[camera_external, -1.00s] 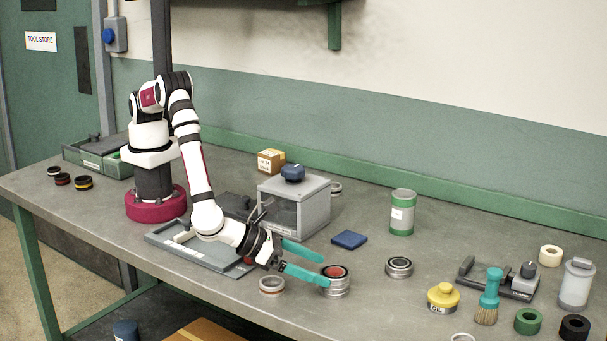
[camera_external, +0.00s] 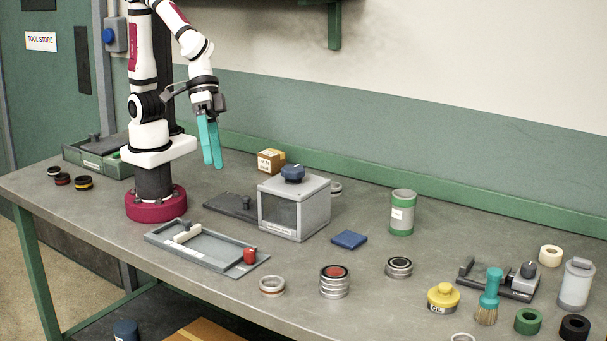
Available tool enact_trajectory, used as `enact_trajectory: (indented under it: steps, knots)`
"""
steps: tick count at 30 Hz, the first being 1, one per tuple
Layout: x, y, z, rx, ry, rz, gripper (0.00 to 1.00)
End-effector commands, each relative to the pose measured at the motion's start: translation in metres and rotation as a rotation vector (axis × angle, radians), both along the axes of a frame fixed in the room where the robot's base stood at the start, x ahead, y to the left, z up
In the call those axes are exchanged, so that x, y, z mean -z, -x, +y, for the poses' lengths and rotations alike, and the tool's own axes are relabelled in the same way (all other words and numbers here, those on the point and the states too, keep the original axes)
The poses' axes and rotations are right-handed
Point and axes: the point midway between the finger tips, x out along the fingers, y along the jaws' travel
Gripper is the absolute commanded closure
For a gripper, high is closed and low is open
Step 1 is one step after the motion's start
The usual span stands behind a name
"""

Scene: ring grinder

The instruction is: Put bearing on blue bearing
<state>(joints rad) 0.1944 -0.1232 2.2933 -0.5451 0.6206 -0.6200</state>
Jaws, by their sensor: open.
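A stack of silver bearings (camera_external: 334,288) with a red centre on top stands upright near the front middle of the bench. A single silver bearing (camera_external: 399,268) with a dark bore lies flat to its right. A pale ring with an orange band (camera_external: 272,286) lies to its left. I cannot make out a clearly blue bearing, and any lower colours in the stack are too small to tell. My gripper (camera_external: 213,166) has teal fingers, is open and empty, and hangs high above the back left of the bench, well away from the bearings.
A grey tray (camera_external: 168,238) with a red piece (camera_external: 250,256) and a clear-sided grey box (camera_external: 312,212) stand left of the bearings. A blue pad (camera_external: 349,240), green-banded can (camera_external: 403,215), yellow oil can (camera_external: 443,298) and brush (camera_external: 488,300) are nearby.

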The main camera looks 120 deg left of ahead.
Motion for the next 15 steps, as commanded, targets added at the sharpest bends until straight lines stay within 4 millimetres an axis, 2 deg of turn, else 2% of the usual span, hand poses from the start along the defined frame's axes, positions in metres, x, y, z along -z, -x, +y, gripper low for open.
enact_trajectory:
  steps: [1, 3, 6, 9, 15]
  knots:
    - [0.002, 0.048, 0.032, 0.238, -0.168, 0.033, 0.0]
    - [0.01, 0.108, 0.074, 0.55, -0.37, 0.12, 0.0]
    - [0.014, 0.167, 0.118, 0.842, -0.535, 0.243, 0.0]
    - [0.013, 0.193, 0.14, 0.98, -0.601, 0.317, 0.0]
    - [0.013, 0.199, 0.144, 1.012, -0.612, 0.334, 0.0]
